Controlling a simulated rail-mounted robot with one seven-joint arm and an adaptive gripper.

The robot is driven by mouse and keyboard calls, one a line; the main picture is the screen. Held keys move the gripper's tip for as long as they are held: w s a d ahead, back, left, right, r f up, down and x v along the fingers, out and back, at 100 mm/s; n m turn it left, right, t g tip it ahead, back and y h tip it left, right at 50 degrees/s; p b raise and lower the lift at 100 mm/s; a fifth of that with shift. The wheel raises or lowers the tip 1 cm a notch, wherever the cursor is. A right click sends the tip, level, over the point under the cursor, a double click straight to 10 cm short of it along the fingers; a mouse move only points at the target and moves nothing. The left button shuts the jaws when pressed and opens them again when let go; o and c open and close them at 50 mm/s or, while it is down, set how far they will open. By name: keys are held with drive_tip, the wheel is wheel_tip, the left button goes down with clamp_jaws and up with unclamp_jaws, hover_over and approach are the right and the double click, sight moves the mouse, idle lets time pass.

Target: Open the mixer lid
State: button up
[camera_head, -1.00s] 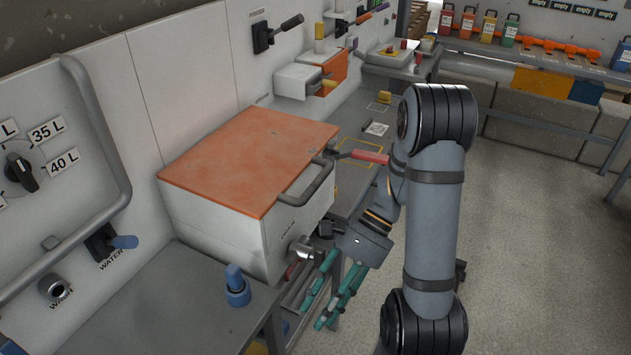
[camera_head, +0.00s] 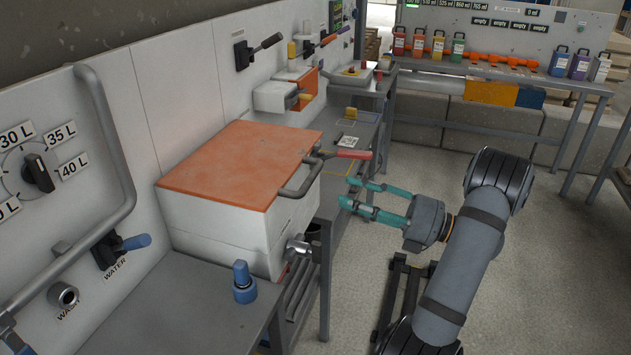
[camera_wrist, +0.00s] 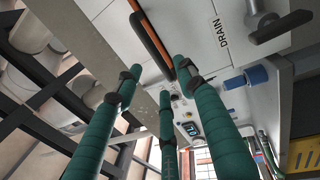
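The mixer is a white box with a closed orange lid (camera_head: 240,162) at the left of the head view. A grey bar handle (camera_head: 300,180) sits at the lid's right front edge. My gripper (camera_head: 346,191) is to the right of the handle, apart from it, with its teal fingers spread, pointing left towards the mixer. In the wrist view the teal fingers (camera_wrist: 155,85) are apart with nothing between them. A dark bar with an orange edge (camera_wrist: 152,38) lies just beyond the fingertips there.
A red-handled tool (camera_head: 350,154) sticks out beside the mixer's far corner. A metal drain valve (camera_head: 299,246) juts from the mixer's front. A blue fitting (camera_head: 243,283) stands on the near bench.

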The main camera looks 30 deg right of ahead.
sight(314, 178)
drive_tip(key=w+a+r, duration=0.1)
drive_tip(key=w+a, duration=0.1)
drive_tip(key=w+a+m+p, duration=0.1)
drive_tip(key=w+a, duration=0.1)
drive_tip(key=w, duration=0.1)
drive_tip(key=w+a+r+m, duration=0.1)
drive_tip(key=w+a, duration=0.1)
drive_tip(key=w, duration=0.1)
drive_tip(key=shift+a+r+t, duration=0.2)
drive_tip(key=shift+r+t, duration=0.1)
drive_tip(key=c, duration=0.3)
clamp_jaws()
idle(0.5)
